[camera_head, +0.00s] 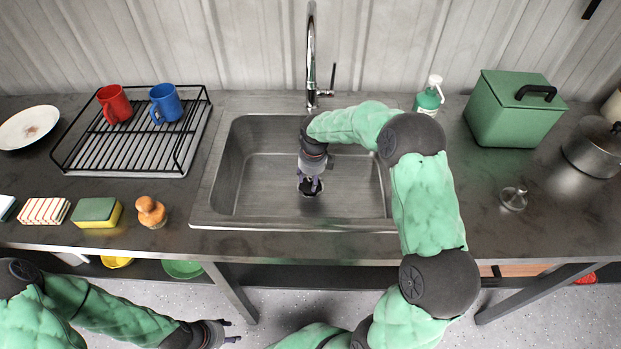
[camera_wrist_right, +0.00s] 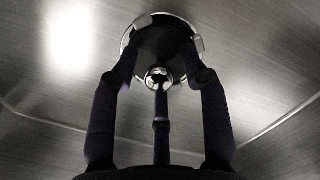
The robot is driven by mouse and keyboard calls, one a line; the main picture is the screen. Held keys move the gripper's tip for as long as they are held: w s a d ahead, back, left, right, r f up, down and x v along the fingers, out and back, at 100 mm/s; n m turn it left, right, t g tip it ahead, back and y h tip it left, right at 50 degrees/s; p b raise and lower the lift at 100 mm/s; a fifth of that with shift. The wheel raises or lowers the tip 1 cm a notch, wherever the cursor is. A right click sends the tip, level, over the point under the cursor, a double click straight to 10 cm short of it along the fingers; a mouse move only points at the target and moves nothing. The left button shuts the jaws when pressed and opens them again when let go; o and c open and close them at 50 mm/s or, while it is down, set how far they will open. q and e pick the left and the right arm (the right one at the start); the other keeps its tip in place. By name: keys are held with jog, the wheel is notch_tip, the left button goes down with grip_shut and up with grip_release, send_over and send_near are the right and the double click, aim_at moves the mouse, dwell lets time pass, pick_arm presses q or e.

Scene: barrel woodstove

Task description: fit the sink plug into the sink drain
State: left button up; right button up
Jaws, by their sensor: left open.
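The steel sink (camera_head: 245,180) is set into the counter. My right gripper (camera_head: 310,186) points down into the basin, right over the drain. In the right wrist view, its fingers (camera_wrist_right: 160,80) close around the edge of a dark round disc with a shiny knob, which looks like the sink plug (camera_wrist_right: 163,45). Pale bits of a rim show around the disc, and the drain (camera_head: 308,193) is mostly hidden under the gripper. I cannot tell whether the plug is seated. My left gripper (camera_head: 229,332) is open and empty in front of the counter, low down.
The faucet (camera_head: 312,50) stands behind the sink. Left are a dish rack (camera_head: 130,150) with two mugs, a sponge (camera_head: 96,212) and a brush (camera_head: 151,211). Right are a soap bottle (camera_head: 429,97), a green box (camera_head: 512,110), a pot (camera_head: 592,150) and a small metal piece (camera_head: 513,198).

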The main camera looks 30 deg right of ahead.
aim_at(312, 179)
jog(key=shift+r, duration=0.1)
jog(key=r+p, duration=0.1)
jog(key=r, duration=0.1)
jog(key=r+p, duration=0.1)
jog(key=r, duration=0.2)
jog(key=r+p, duration=0.1)
jog(key=r, duration=0.1)
jog(key=shift+s+r, duration=0.35)
jog(key=shift+s, duration=0.05)
jog(key=shift+f, duration=0.1)
